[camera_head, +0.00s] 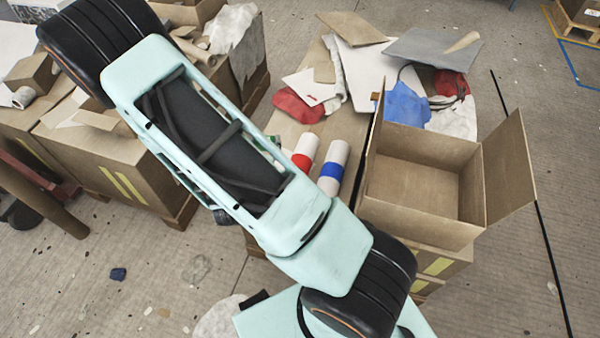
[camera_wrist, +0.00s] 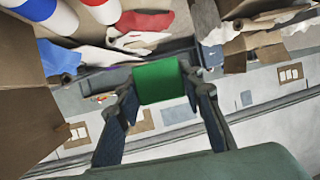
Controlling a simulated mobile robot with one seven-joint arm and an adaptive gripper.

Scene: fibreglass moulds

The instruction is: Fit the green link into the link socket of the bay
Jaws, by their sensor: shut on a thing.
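The green link (camera_wrist: 158,82) is a short bright green block in the wrist view. My gripper (camera_wrist: 161,88) is shut on it, one finger on each side, and holds it near the fingertips. In the head view my pale green arm hides the gripper; a small green patch shows at the arm's edge, but I cannot tell whether it is the link. I cannot make out the bay or its link socket in either view.
An open, empty cardboard box (camera_head: 418,175) stands right of my arm. A red-banded roll (camera_head: 305,152) and a blue-banded roll (camera_head: 334,165) lie beside it. Sheets and cloths, including a blue cloth (camera_head: 405,103), clutter the back. Boxes (camera_head: 105,160) stand on the left.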

